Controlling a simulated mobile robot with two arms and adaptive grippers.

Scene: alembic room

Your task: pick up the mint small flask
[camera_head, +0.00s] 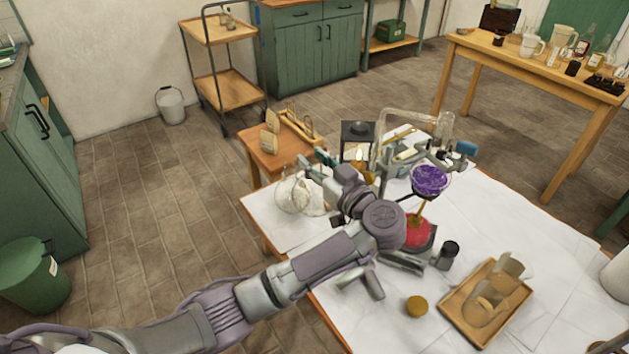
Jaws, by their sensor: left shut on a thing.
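My left arm reaches in from the lower left over the white-topped table (560,260). My left gripper (316,171) is shut at the table's far left edge, pointing away toward the back left. A small patch of mint green, which I take to be the mint small flask (323,157), shows at its fingertips. The fingers and wrist hide most of it, so its outline is unclear. My right gripper is not in view.
A clear round glass vessel (293,195) stands close beside the left gripper. A purple-filled bowl (429,180), red vessel (418,234) and glass tubing (385,125) crowd the middle. A wooden tray (455,308) lies front right. A low wooden stand (262,170) is behind.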

